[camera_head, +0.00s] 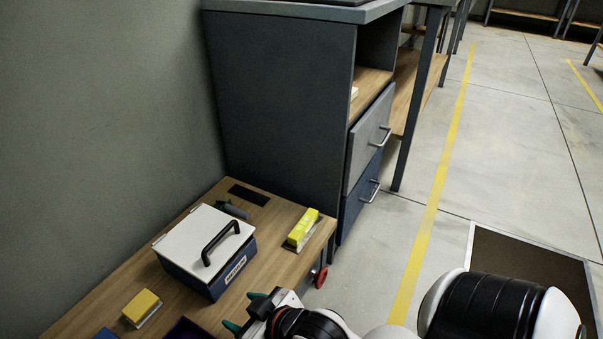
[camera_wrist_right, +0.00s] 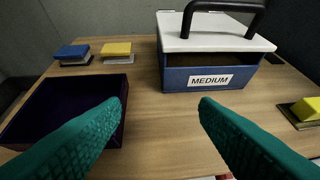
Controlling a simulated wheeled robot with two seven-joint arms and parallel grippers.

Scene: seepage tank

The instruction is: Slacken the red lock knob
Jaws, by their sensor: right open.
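The red lock knob (camera_head: 321,277) is a small red round part at the right end of the wooden bench, below its top, in the head view. My right gripper (camera_head: 244,310) is in front of the bench, to the left of the knob and apart from it. Its two green fingers are spread with nothing between them, as the right wrist view (camera_wrist_right: 160,118) also shows. A sliver of red shows at the bottom edge of that view; I cannot tell what it is. My left gripper is not in view.
A blue box with a white lid, black handle and MEDIUM label (camera_head: 235,271) stands on the bench (camera_head: 275,250). Yellow blocks (camera_head: 303,227) (camera_head: 142,306) and a dark open tray (camera_wrist_right: 65,100) are there too. A drawer cabinet (camera_head: 280,100) stands behind.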

